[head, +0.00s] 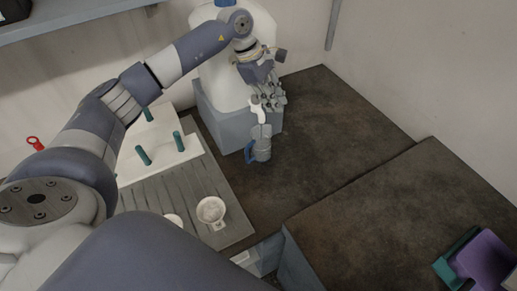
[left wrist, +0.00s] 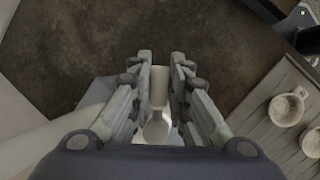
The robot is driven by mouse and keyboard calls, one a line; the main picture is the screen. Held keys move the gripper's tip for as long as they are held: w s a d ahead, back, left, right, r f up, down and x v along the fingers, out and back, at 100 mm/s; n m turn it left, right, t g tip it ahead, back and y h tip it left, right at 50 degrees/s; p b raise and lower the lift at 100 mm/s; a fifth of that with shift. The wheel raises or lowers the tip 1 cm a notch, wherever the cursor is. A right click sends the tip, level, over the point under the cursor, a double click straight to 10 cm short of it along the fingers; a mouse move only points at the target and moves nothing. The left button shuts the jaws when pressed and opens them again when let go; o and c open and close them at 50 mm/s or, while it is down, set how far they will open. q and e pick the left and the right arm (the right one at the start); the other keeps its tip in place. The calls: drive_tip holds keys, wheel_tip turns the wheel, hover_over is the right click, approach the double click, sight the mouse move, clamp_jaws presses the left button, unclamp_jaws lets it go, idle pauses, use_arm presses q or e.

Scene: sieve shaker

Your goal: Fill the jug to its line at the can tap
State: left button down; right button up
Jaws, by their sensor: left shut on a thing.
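The large white can (head: 222,75) stands on a grey-blue block (head: 225,118) at the back of the dark counter. My left gripper (head: 264,100) is at the can's front, shut on a pale part of the tap (head: 261,114). In the left wrist view a pale cylinder and a rounded piece (left wrist: 158,88) show between the fingers (left wrist: 160,95). A small grey vessel with a blue handle, seemingly the jug (head: 262,146), shows just below the tap in the head view. Its line and contents cannot be made out. My right gripper is not in view.
A grooved tray (head: 165,192) at left holds two white mugs, one (head: 211,211) clearly visible. Behind it is a white stand with teal pegs (head: 143,155). A purple item (head: 484,262) lies at lower right. The dark counter (head: 345,120) right of the can is clear.

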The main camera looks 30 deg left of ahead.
use_arm(q)
drive_tip(key=s+m, duration=0.1)
drive_tip(key=m+g+b, duration=0.1)
drive_tip(key=m, duration=0.1)
drive_tip(key=s+m+g+b, duration=0.1)
drive_tip(key=m, duration=0.1)
drive_tip(key=shift+s+a+r, duration=0.1)
drive_tip(key=shift+s+r, duration=0.05)
drive_tip(key=shift+s, duration=0.2)
drive_tip(key=shift+w+r+h, duration=0.1)
drive_tip(key=shift+r+h, duration=0.05)
drive_tip(key=shift+h, duration=0.15)
idle(1.8)
